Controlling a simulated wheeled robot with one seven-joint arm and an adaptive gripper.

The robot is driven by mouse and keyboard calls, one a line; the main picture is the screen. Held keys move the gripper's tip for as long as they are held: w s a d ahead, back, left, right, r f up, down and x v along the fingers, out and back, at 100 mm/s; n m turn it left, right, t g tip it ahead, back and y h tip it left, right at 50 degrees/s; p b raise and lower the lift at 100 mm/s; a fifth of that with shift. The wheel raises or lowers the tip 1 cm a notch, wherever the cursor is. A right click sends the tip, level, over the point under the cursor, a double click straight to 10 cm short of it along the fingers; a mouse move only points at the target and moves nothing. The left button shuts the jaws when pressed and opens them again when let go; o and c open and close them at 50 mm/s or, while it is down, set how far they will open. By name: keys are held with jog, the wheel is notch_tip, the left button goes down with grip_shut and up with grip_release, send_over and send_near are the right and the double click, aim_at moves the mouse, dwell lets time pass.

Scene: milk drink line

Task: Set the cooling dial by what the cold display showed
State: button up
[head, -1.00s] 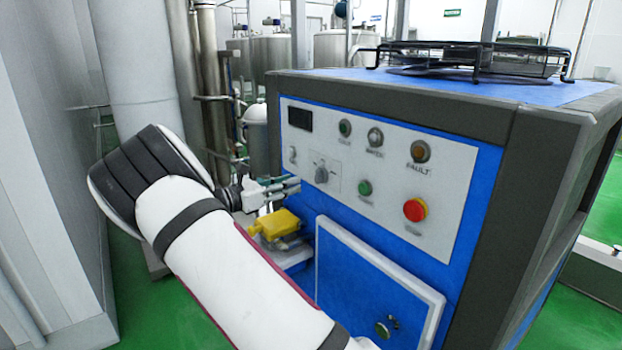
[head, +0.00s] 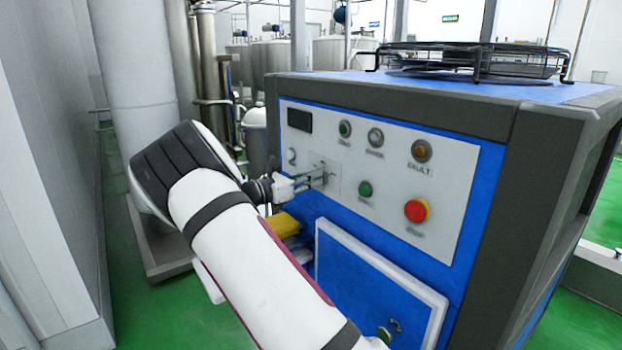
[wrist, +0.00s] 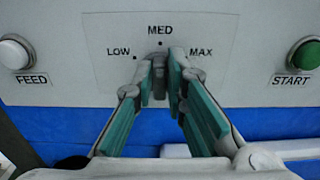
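The cooling dial (wrist: 159,75) is a small grey knob on the light control panel. In the wrist view LOW is printed to its left, MED above it and MAX to its right. The knob stands upright, towards MED. My gripper (wrist: 161,76) has its two green-padded fingertips on either side of the knob. The fingers look parted, and I cannot tell whether they touch it. In the head view my gripper (head: 326,176) is at the panel and mostly hides the dial. The display (head: 299,119) at the panel's upper left is dark and unreadable from here.
A white FEED button (wrist: 16,54) is left of the dial and a green START button (wrist: 304,54) is right. A red stop button (head: 417,210) and an amber FAULT lamp (head: 421,151) are further right. A yellow object (head: 285,225) is below my gripper.

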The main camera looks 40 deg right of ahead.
jog(key=shift+m, duration=0.3)
grip_shut()
jog(key=m, duration=0.3)
jog(key=m+b, duration=0.1)
jog(key=m, duration=0.3)
jog(key=s+m, duration=0.1)
jog(key=m, duration=0.3)
jog(key=shift+f, duration=0.3)
jog(key=shift+m, duration=0.3)
jog(key=o, duration=0.7)
grip_release()
jog(key=a, duration=1.2)
jog(key=shift+s, duration=0.15)
